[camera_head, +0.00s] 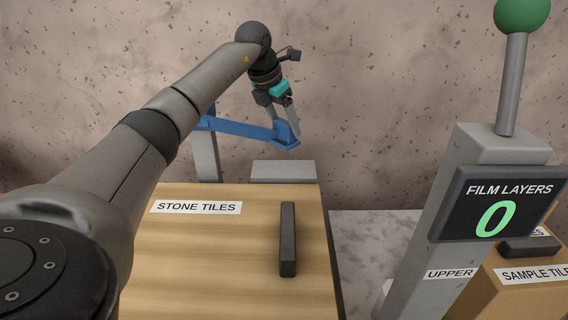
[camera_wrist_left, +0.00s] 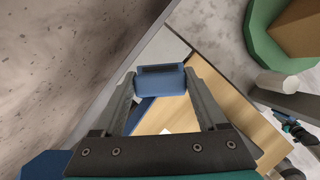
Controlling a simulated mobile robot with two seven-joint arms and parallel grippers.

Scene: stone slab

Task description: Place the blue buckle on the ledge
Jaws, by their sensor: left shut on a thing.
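My left gripper (camera_head: 291,122) is beyond the far edge of the wooden block in the head view. It is shut on the blue buckle (camera_head: 286,137). In the left wrist view the buckle (camera_wrist_left: 160,80) sits between the two fingertips, with a dark slot in its face. A blue bar (camera_head: 238,127) runs from a grey post on the left to the buckle; I cannot tell whether they are joined.
At right stand a grey post with a green knob (camera_head: 521,14), a display (camera_head: 500,205) reading FILM LAYERS 0, and a SAMPLE TILES block (camera_head: 520,295). A speckled wall closes the back.

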